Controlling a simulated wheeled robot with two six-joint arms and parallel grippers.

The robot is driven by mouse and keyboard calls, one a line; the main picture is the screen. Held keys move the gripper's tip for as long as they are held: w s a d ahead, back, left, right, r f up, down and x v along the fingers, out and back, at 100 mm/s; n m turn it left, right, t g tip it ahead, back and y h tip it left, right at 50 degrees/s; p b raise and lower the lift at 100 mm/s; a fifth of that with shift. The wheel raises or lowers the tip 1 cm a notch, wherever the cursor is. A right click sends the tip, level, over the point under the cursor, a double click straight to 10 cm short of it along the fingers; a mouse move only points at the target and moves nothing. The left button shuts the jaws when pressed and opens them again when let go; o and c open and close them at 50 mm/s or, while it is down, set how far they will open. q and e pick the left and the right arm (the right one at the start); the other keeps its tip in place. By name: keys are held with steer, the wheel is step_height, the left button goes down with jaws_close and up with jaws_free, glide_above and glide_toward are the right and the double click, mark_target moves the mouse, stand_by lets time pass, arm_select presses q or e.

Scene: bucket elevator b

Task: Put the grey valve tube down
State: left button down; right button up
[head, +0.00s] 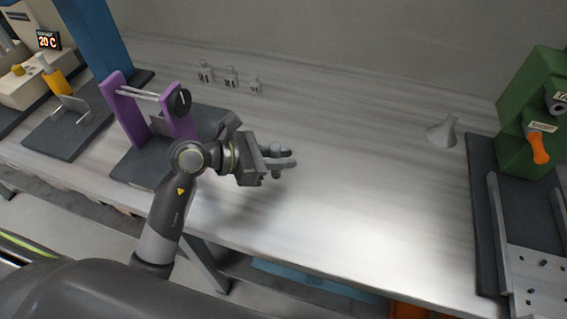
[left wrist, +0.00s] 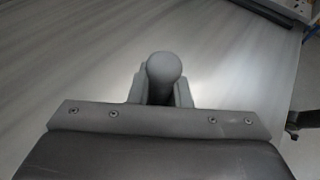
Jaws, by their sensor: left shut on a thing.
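The grey valve tube (left wrist: 164,68) shows in the left wrist view as a rounded grey end between the fingers of my left gripper (left wrist: 163,90). In the head view the left gripper (head: 280,161) is shut on the tube (head: 276,149), whose rounded top sticks up between the fingers and whose lower end shows just beneath. It is over the grey bench top (head: 350,200), near the front edge. I cannot tell whether the tube touches the bench. My right gripper is not in view.
A purple stand (head: 125,110) on a dark base is left of the gripper. Several small grey weights (head: 230,76) stand behind. A grey funnel-shaped piece (head: 443,131) and a green machine (head: 530,125) with an orange handle are at the right. The middle of the bench is clear.

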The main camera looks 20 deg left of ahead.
arm_select(q)
step_height(320, 180, down, 2)
steer(key=shift+f, duration=0.1)
steer(key=shift+f, duration=0.1)
steer(key=c, duration=1.3)
jaws_free()
steer(key=shift+c, duration=0.2)
steer(key=shift+r, duration=0.2)
steer(key=shift+s+a, duration=0.15)
steer(key=shift+a, duration=0.05)
steer(key=v, duration=1.1)
steer(key=shift+a+b, duration=0.2)
steer(key=shift+b, duration=0.2)
